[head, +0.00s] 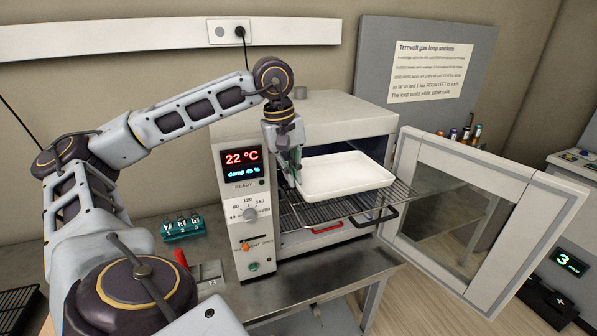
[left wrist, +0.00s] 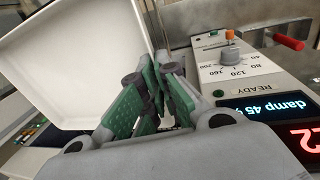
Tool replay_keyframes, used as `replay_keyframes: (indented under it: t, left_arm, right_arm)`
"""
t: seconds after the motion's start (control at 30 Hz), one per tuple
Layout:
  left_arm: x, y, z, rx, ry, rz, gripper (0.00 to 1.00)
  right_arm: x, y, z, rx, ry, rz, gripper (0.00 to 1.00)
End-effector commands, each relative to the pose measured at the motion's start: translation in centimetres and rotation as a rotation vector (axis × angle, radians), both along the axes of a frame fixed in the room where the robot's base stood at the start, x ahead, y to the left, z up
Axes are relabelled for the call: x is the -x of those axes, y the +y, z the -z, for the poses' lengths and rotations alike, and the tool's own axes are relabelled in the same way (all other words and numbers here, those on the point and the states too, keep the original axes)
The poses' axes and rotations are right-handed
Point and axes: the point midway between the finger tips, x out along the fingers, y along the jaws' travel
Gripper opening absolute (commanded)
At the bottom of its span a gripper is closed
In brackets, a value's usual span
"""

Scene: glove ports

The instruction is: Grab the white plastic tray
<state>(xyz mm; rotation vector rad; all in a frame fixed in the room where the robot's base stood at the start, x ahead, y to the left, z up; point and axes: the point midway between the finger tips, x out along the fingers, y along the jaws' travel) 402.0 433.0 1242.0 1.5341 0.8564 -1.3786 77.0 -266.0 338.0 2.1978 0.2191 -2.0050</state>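The white plastic tray (head: 345,175) is a shallow rectangle with raised walls. It appears to rest on the wire rack (head: 325,212), which sticks out of the open oven. My left gripper (head: 291,172) points down at the tray's left edge. In the left wrist view my left gripper (left wrist: 158,75) has its green-padded fingers drawn close together, one on each side of the rim of the tray (left wrist: 75,65). It looks shut on that rim; the exact contact is partly hidden by the fingers. My right gripper is in neither view.
The oven's control panel (head: 243,210), reading 22 °C, stands just left of the gripper. The open oven door (head: 480,215) stands out on the right. A green vial holder (head: 183,226) and a red-handled item (head: 181,258) are on the bench at left.

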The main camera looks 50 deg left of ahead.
Motion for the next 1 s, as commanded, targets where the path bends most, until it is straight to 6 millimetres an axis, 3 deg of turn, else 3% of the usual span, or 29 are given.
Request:
replay_keyframes:
  t: [0.7,1.0]
  left_arm:
    - [8.4,-2.5,0.2,-0.002,-0.002,-0.001,0.00]
    - [10.8,-3.3,0.1,-0.002,-0.001,-0.001,0.00]
  right_arm:
    - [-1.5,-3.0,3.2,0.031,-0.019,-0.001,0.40]
    - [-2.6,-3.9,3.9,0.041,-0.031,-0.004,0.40]
